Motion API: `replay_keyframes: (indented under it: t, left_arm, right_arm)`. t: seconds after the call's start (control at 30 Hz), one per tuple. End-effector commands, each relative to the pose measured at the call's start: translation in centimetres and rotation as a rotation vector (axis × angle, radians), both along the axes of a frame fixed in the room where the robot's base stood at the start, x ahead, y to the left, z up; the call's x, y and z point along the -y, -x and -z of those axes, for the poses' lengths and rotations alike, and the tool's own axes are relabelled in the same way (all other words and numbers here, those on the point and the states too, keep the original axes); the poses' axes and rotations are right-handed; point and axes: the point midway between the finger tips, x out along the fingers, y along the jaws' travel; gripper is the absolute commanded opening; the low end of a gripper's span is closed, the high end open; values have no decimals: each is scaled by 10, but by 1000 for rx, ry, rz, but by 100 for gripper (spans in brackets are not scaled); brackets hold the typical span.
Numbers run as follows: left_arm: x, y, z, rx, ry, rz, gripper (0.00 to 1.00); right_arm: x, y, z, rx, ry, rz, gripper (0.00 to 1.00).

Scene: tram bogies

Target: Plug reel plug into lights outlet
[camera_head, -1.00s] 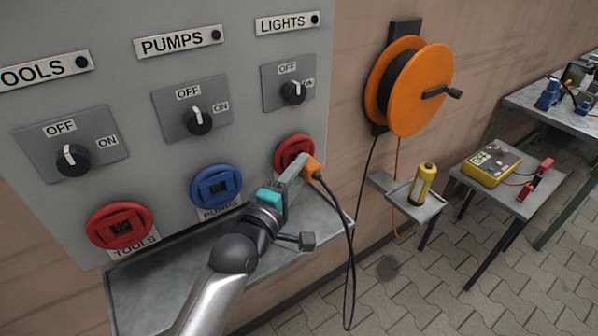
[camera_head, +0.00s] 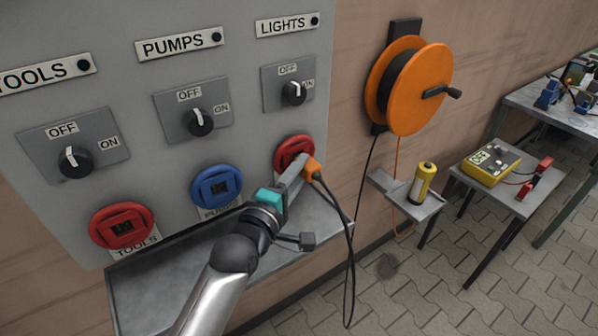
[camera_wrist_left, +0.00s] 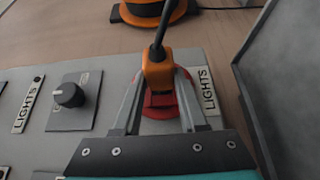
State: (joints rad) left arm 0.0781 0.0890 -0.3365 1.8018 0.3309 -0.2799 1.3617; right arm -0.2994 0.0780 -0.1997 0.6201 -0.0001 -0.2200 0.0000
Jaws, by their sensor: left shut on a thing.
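The orange reel plug (camera_head: 312,168) with its black cable is between the fingers of my left gripper (camera_head: 303,170), which is shut on it. The red lights outlet (camera_head: 290,150) is on the grey panel, right behind the plug. In the left wrist view the orange plug (camera_wrist_left: 157,72) sits between both fingers (camera_wrist_left: 158,90), in front of the red outlet (camera_wrist_left: 180,95). Whether the plug is seated in the outlet or just in front of it I cannot tell. The cable reel (camera_head: 415,85) hangs on the wall to the right. My right gripper is not in view.
The blue pumps outlet (camera_head: 217,187) and red tools outlet (camera_head: 122,228) are to the left. A grey shelf (camera_head: 150,285) runs below the panel. The black cable (camera_head: 348,255) hangs in a loop. A small shelf (camera_head: 402,203) holds a yellow cylinder (camera_head: 423,183); a yellow meter (camera_head: 491,165) lies farther right.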

Motion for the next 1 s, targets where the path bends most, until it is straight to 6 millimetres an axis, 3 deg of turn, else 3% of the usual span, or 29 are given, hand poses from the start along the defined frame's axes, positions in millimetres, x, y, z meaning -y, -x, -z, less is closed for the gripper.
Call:
replay_keyframes:
  t: [1.0]
  left_arm:
    - [0,0,-1,0,1,0,0]
  right_arm:
    - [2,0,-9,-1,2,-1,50]
